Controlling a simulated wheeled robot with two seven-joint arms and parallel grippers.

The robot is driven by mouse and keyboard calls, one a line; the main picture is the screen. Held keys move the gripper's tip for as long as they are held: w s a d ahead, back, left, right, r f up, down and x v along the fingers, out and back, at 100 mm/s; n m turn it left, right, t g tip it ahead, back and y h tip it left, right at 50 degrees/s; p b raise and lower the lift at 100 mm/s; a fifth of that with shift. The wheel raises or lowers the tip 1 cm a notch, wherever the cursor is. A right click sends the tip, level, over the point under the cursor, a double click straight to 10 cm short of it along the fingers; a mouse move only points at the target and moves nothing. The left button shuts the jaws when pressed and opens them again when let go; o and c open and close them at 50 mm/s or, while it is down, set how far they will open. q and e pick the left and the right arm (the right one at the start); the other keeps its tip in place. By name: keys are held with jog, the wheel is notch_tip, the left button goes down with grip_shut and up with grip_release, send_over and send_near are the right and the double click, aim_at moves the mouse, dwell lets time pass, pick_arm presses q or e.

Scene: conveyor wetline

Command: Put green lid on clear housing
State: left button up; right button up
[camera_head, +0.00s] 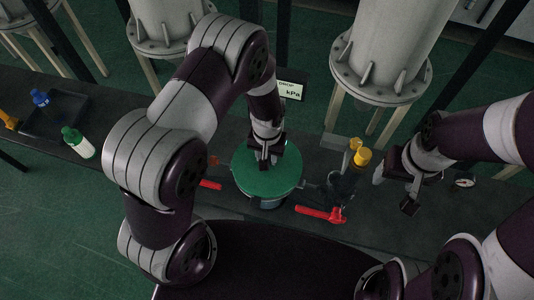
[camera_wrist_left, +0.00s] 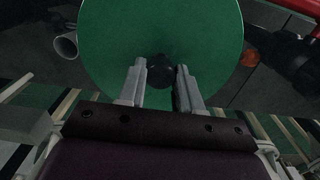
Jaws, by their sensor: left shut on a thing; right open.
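The green lid (camera_head: 285,183) is a wide round disc with a dark knob (camera_wrist_left: 160,72) at its centre. My left gripper (camera_head: 266,163) is shut on this knob from above, one finger on each side in the left wrist view. The lid looks about level. A small part of the clear housing (camera_head: 270,204) shows just under the lid's near edge; the rest is hidden. I cannot tell whether lid and housing touch. My right gripper (camera_head: 394,193) is open and empty, to the right of the lid over the dark bench.
Red valve handles (camera_head: 320,213) lie close to the lid's right and left. A yellow-topped fitting (camera_head: 362,157) stands between the lid and my right gripper. A kPa display (camera_head: 290,90) is behind. A tray (camera_head: 58,120) and a green bottle (camera_head: 77,142) are far left.

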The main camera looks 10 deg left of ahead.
pick_arm(q)
jog(key=shift+s, duration=0.15)
jog(key=shift+f+b, duration=0.5)
jog(key=shift+f, duration=0.25)
dwell(0.4)
jog(key=o, duration=1)
jog(key=shift+r, duration=0.1)
notch_tip(320, 180, up, 13)
jog(key=b, duration=0.2)
jog(key=shift+b, duration=0.4)
